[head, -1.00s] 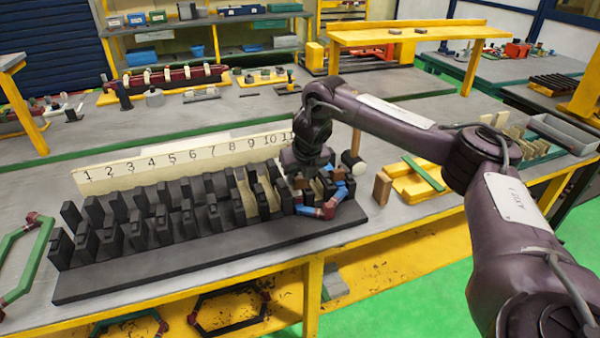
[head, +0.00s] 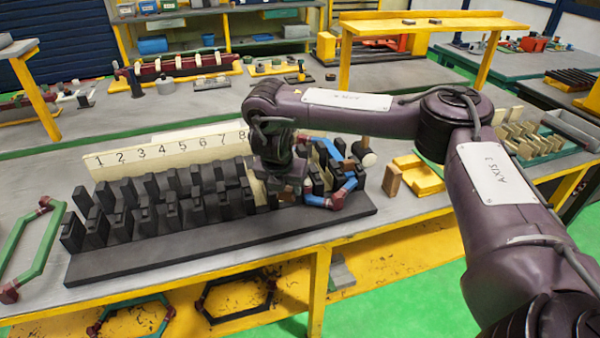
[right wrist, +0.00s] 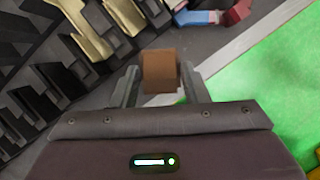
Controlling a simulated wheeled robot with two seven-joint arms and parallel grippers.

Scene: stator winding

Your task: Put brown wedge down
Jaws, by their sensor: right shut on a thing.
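My right gripper (head: 288,192) is low over the right part of the black slotted stator. In the right wrist view its two fingers are closed on the sides of a brown wedge (right wrist: 160,70), which sits between the fingertips. The black stator (head: 215,236) has rows of upright teeth. A blue coil with dark red corners (head: 348,188) lies around teeth at its right end, to the right of the gripper; part of it also shows in the right wrist view (right wrist: 198,17). Pale liners (right wrist: 84,27) sit in some slots. My left gripper is not in view.
A pale numbered board (head: 170,152) stands behind the stator. A brown block (head: 392,181), a mallet (head: 368,158) and a yellow tray (head: 424,182) are to the right. A green coil (head: 36,252) lies at the left. The stator's front ledge is bare.

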